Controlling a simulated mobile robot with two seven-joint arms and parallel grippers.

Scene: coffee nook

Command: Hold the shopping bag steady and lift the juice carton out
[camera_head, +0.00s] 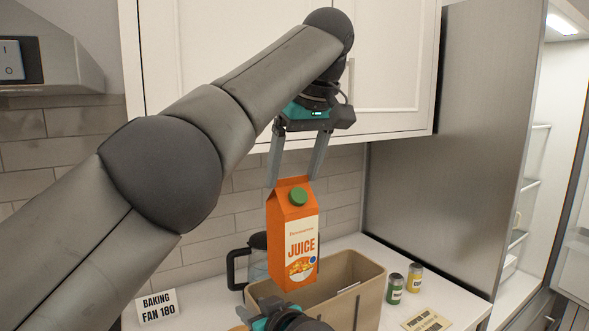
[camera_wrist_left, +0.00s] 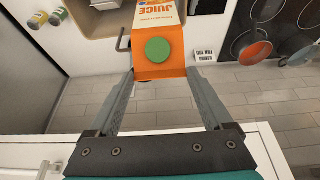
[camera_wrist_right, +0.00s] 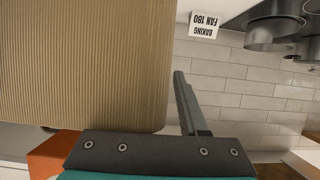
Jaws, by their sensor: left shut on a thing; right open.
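The orange juice carton (camera_head: 292,240) with a green cap hangs upright in the head view. My left gripper (camera_head: 296,182) is shut on its top, coming from above; the cap (camera_wrist_left: 158,50) shows between the fingers in the left wrist view. The tan shopping bag (camera_head: 366,292) stands open on the counter, below and behind the carton in the picture. The carton's bottom overlaps the bag's rim in view. My right gripper (camera_head: 285,318) is at the bag's near side. In the right wrist view the bag wall (camera_wrist_right: 80,65) covers one finger's place; the other finger stands apart from the wall.
A "BAKING FAN 180" card (camera_head: 157,307) stands left.

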